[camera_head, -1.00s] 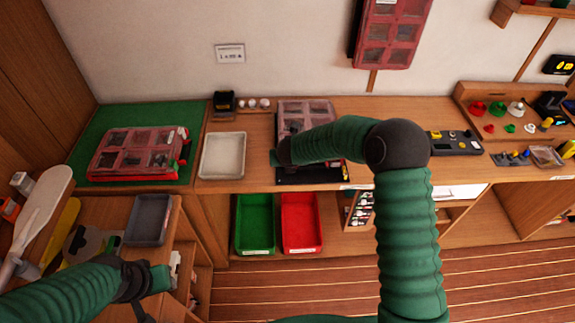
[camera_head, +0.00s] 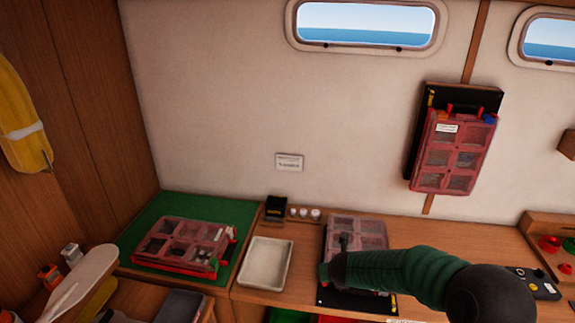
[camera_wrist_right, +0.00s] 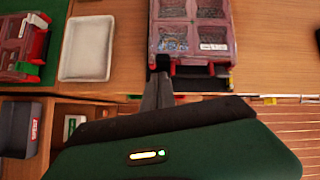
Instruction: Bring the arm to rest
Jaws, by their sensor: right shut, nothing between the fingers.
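My right arm comes in from the lower right of the head view, in green sleeving with a dark elbow. My right gripper (camera_head: 343,242) is over the near left part of a red clear-lidded case (camera_head: 369,232) on the counter. In the right wrist view the fingers (camera_wrist_right: 158,90) are together and empty, in front of the case's near edge (camera_wrist_right: 190,61). I cannot tell whether they touch it. My left gripper is out of view.
A white tray (camera_head: 266,262) lies left of the arm. Another red case (camera_head: 185,244) lies on a green mat (camera_head: 150,212). A third case (camera_head: 454,150) hangs on the wall. A black box (camera_head: 275,208) and small white pieces stand behind the tray.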

